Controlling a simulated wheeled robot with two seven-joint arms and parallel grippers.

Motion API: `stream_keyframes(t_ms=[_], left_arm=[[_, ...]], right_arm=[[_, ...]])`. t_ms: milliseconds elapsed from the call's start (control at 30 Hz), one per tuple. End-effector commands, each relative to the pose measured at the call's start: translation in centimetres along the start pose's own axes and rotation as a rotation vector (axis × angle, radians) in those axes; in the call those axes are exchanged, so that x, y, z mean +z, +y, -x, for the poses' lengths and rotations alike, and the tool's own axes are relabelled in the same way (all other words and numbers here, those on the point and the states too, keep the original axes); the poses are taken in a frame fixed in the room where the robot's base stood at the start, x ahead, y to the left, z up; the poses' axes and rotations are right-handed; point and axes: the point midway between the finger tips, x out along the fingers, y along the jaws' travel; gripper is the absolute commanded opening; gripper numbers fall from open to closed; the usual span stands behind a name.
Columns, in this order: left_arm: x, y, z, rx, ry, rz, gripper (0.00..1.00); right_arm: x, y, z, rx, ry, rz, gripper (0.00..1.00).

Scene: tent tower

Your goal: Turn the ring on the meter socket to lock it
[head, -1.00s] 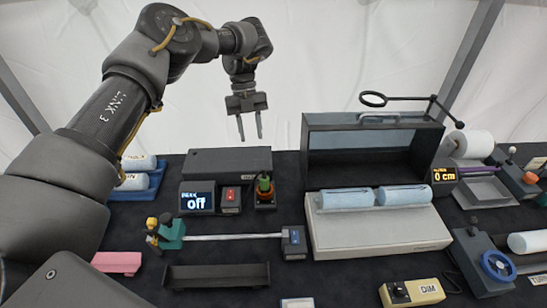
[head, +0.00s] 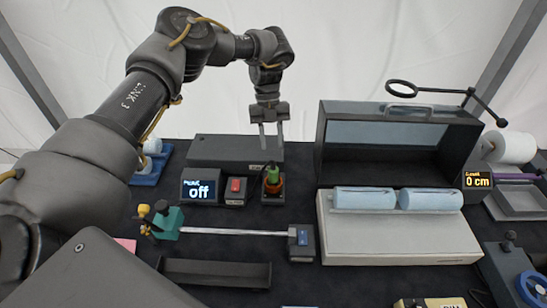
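The meter socket (head: 272,181) is a small dark block with an orange-brown and green round fitting on top, in the middle left of the head view. The ring is too small to make out clearly. My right gripper is not in view.
A dark long box (head: 226,150) lies behind the socket. A large open case (head: 330,160) with two blue rolls on a pale base (head: 400,240) stands to the right. A rod device (head: 235,232) and a black tray (head: 215,273) lie in front.

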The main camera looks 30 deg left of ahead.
Motion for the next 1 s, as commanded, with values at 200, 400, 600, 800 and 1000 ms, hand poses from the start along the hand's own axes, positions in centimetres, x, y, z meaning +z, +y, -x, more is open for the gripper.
stream_keyframes(t_ms=[200,400,600,800,1000], left_arm=[[-0.2,0.1,-3.7,-0.001,0.004,0.001,0.35],[-0.1,0.0,-5.7,-0.002,0.000,0.002,0.35],[-0.1,0.0,-6.2,-0.002,0.000,0.002,0.35],[0.0,0.0,-6.2,-0.002,0.000,0.002,0.28],[0.0,0.0,-6.2,-0.002,0.000,0.002,0.02]], right_arm=[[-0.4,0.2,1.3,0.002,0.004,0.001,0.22],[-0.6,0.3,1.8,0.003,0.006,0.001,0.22],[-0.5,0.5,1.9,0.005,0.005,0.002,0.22],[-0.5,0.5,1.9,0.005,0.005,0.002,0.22],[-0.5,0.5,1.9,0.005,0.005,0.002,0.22]])
